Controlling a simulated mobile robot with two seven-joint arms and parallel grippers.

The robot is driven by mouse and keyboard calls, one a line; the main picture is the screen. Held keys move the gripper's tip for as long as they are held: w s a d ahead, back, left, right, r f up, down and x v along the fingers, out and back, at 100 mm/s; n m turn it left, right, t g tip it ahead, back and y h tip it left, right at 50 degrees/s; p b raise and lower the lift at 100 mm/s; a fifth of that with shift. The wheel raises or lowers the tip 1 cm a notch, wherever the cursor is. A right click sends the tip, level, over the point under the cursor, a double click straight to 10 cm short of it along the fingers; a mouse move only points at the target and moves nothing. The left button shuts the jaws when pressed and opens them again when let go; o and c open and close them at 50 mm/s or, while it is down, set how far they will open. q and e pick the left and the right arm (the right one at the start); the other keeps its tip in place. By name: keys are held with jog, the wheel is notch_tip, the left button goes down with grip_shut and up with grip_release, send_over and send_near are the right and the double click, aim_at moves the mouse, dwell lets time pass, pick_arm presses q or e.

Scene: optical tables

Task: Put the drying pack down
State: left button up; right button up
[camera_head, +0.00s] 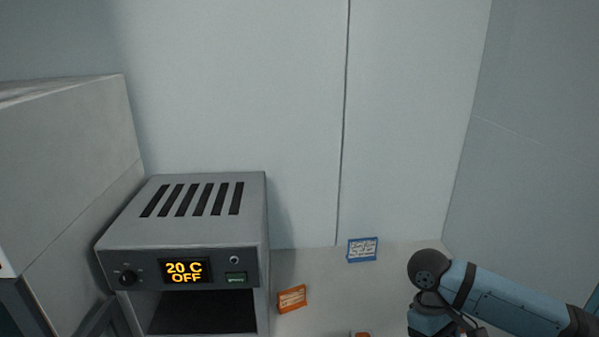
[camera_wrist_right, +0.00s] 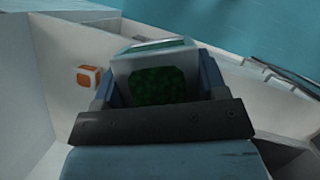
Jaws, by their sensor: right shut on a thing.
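In the right wrist view, my right gripper (camera_wrist_right: 160,82) is shut on a pale box-like pack with a dark green face (camera_wrist_right: 155,60), apparently the drying pack. Its blue-grey fingers lie along both sides of the pack. The lower part of the pack is hidden behind the gripper's dark front bar. Whether the pack touches a surface cannot be told. In the head view only my right arm shows at the lower right; its gripper and the pack are out of the picture. My left gripper is in neither view.
A grey oven (camera_head: 200,225) reading "20 C OFF" stands at the left, its front opening dark. An orange card (camera_head: 292,298) and a blue card (camera_head: 362,249) are on the pale surface to its right. An orange-and-white block (camera_wrist_right: 88,76) is left of the pack.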

jog(key=m, duration=0.1)
jog(key=a+r+m+y, duration=0.1)
jog(key=m, duration=0.1)
jog(key=shift+s+a, duration=0.1)
jog(key=shift+s, duration=0.1)
jog(key=shift+s+a+r+m+g+y, duration=0.1)
jog(key=shift+a+m+g+y, duration=0.15)
jog(key=shift+m, duration=0.35)
jog(key=shift+a+r+m+g+y, duration=0.15)
jog(key=shift+m+y, duration=0.1)
jog(key=shift+m, duration=0.35)
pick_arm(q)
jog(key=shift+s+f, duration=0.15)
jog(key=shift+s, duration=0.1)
pick_arm(e)
jog(key=shift+s+a+r+m, duration=0.1)
jog(key=shift+m, duration=0.2)
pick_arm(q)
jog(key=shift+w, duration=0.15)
